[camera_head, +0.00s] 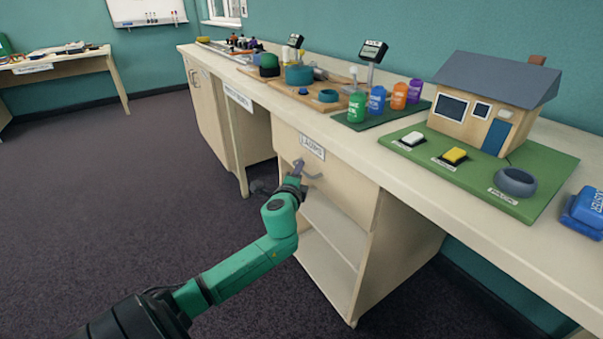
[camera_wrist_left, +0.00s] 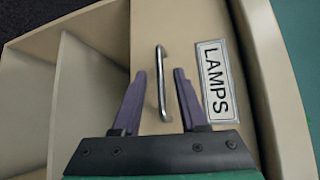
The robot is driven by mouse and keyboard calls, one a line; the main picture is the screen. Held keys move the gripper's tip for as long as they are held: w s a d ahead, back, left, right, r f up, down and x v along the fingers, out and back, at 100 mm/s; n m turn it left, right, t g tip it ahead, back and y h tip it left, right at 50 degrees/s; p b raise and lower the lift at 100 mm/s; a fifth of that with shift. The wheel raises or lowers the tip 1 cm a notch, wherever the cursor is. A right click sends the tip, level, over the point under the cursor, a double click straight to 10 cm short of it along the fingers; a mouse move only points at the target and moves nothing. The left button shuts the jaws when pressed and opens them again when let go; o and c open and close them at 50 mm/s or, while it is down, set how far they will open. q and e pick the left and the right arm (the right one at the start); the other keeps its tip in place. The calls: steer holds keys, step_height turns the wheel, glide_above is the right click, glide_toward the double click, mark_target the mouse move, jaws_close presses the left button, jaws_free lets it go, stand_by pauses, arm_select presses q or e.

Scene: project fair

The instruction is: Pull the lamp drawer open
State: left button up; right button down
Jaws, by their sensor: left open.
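The lamp drawer (camera_head: 340,175) is a pale wooden front under the long counter, and it looks closed. Its label reads LAMPS in the left wrist view (camera_wrist_left: 215,82). A silver bar handle (camera_wrist_left: 161,80) stands on the drawer front (camera_wrist_left: 180,25). My left gripper (camera_head: 307,170) is at the drawer front in the head view, with my green arm behind it. In the left wrist view its two purple fingers (camera_wrist_left: 160,88) are open, one on each side of the handle's near part. I cannot tell whether they touch it. My right gripper is not in view.
Open shelves (camera_head: 330,235) lie below the drawer. The counter (camera_head: 400,175) carries a model house (camera_head: 490,110) on a green board, colored canisters (camera_head: 377,99) and a blue object (camera_head: 587,208). The dark floor (camera_head: 130,190) at left is clear.

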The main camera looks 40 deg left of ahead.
arm_select(q)
steer(key=x, duration=0.2)
steer(key=shift+w+a, duration=0.1)
steer(key=shift+w, duration=0.25)
jaws_close()
steer(key=shift+f, duration=0.1)
stand_by(1.0)
